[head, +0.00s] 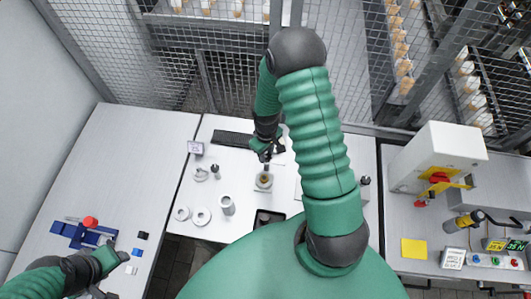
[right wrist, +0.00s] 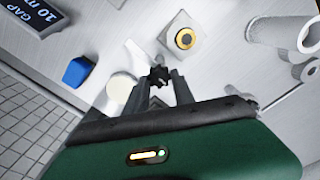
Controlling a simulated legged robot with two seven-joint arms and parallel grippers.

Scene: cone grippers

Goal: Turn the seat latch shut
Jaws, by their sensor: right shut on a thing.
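A square metal block with a brass ring around a dark hole, seemingly the seat (head: 264,182), stands on the middle white table. It also shows in the right wrist view (right wrist: 184,38), just beyond my fingers. My right gripper (head: 268,152) is low over the table behind that block. In the right wrist view its fingers (right wrist: 158,82) are closed on a small dark lobed piece (right wrist: 158,75). The fingers hide part of it, and I cannot tell whether it is the latch. My left gripper (head: 122,256) is over the left table; its finger gap is unclear.
White rings (head: 200,217) and a white cup (head: 227,205) stand left of the block. A blue block (right wrist: 76,72) and a display (right wrist: 35,18) show in the right wrist view. A blue fixture with a red knob (head: 91,222) is on the left table. A press machine (head: 440,155) stands right.

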